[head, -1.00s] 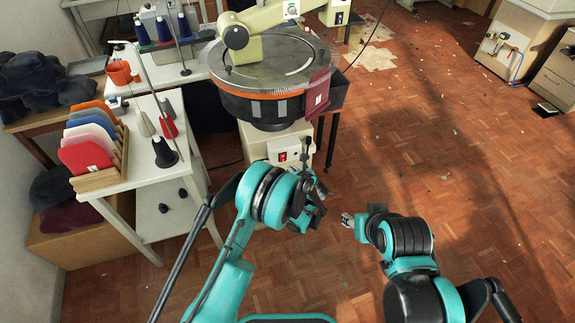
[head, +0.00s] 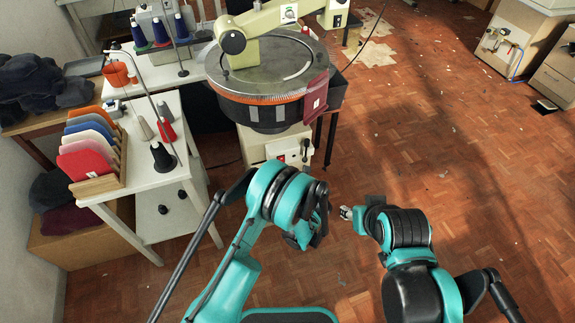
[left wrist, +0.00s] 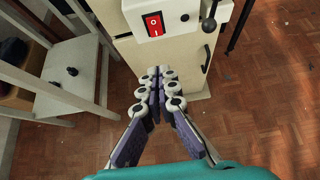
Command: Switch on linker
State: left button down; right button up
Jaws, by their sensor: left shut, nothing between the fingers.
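The linker (head: 265,84) is a round machine with a dark dial and orange rim on a cream pedestal. In the left wrist view, its red rocker switch (left wrist: 153,25) sits on the pedestal's white panel (left wrist: 178,12), beside a small dark button (left wrist: 185,17) and a black ball-ended lever (left wrist: 209,24). My left gripper (left wrist: 157,78) is shut and empty, below the switch in that view and apart from it. In the head view my left arm hides most of that gripper and the lower pedestal. My right gripper (head: 347,212) hangs over the floor, too small to judge its fingers.
A white table (head: 150,180) on the left holds thread cones and a wooden rack (head: 97,184) of coloured knit pieces. A black handle (left wrist: 206,58) is on the pedestal front.

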pick_arm(q)
jog(key=w+r+b+x, duration=0.1)
jog(key=b+x, duration=0.4)
jog(key=x, duration=0.8)
jog(key=shift+a+r, duration=0.15)
jog(key=shift+a, duration=0.15)
jog(key=shift+w, duration=0.3)
jog(key=shift+r, duration=0.1)
jog(key=shift+a+r, duration=0.1)
jog(key=shift+r, duration=0.55)
